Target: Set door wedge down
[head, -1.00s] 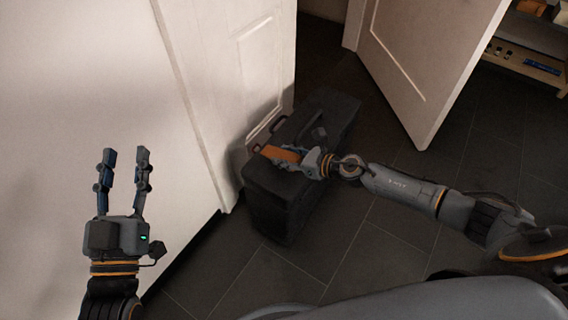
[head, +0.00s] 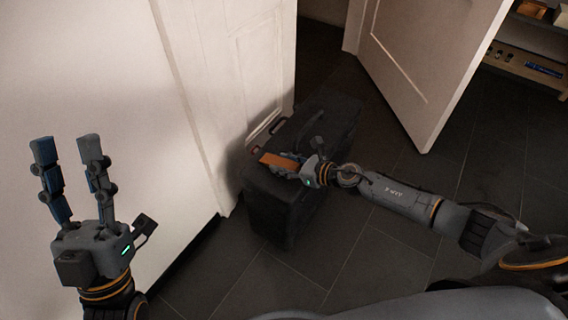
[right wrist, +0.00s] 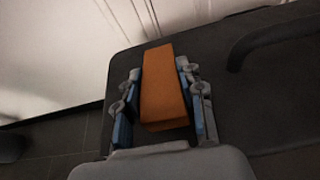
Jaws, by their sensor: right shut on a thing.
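The orange door wedge (head: 277,160) is in my right gripper (head: 290,164), over the top of a black case in the head view. In the right wrist view the wedge (right wrist: 164,90) lies between the two fingers of the right gripper (right wrist: 162,95), which is shut on it. Whether the wedge touches the case top cannot be told. My left gripper (head: 70,160) is open and empty in front of the white wall at the left.
The black case (head: 280,210) stands on the dark tiled floor beside a white door (head: 262,60). Another white door (head: 420,60) stands open at the right. A shelf (head: 525,68) with small items is at the far right. Floor between is clear.

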